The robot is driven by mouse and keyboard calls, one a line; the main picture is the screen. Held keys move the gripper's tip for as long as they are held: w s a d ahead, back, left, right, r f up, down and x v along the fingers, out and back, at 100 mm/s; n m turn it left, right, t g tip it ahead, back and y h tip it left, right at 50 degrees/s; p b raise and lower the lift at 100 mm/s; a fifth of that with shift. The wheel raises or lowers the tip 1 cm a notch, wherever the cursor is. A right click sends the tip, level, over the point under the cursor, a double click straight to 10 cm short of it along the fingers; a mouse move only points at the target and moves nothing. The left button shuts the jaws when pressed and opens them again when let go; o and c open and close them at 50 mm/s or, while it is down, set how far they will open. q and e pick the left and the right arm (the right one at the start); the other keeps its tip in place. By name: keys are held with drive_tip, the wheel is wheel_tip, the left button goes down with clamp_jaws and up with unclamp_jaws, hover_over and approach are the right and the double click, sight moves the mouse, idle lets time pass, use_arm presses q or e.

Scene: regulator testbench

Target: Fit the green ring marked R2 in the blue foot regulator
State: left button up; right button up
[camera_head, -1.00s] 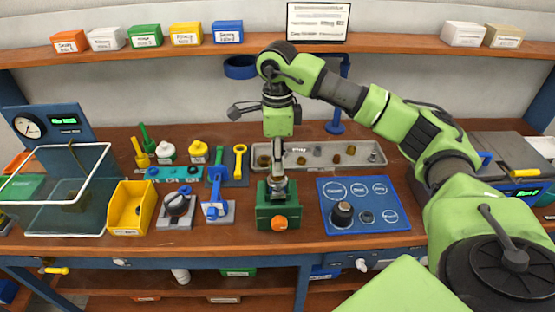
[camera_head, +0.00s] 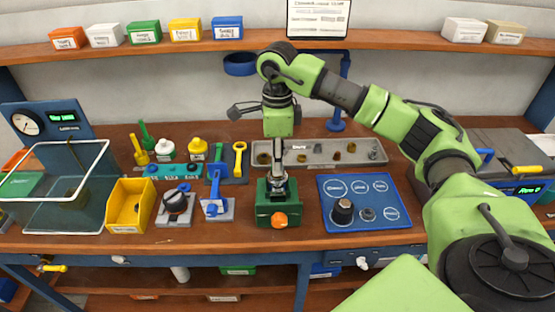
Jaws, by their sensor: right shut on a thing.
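My right gripper (camera_head: 278,172) points straight down at the middle of the bench, just above a green block with an orange knob (camera_head: 279,219). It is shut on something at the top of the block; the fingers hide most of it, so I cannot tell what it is. A teal strip (camera_head: 163,172) with small dark round parts lies left of it. I cannot make out a ring marked R2. A blue upright part on a grey base (camera_head: 218,211) stands left of the green block; I cannot tell whether it is the blue foot regulator. My left gripper is not in view.
A blue mat (camera_head: 385,219) with a black knob and small parts lies to the right. A grey tray (camera_head: 318,162) of small fittings lies behind. A yellow bin (camera_head: 131,206), a black-knobbed device (camera_head: 175,204) and a clear-walled box (camera_head: 60,228) stand left.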

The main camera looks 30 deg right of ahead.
drive_tip(key=shift+f+b, duration=0.4)
drive_tip(key=shift+f, duration=0.2)
idle(0.4)
drive_tip(key=o, duration=0.8)
drive_tip(key=shift+o, duration=0.2)
drive_tip(key=o, duration=0.5)
drive_tip(key=shift+c, duration=0.2)
drive_tip(key=shift+r, duration=0.15)
drive_tip(key=shift+r+p, duration=2.75)
drive_tip(key=shift+r, duration=1.15)
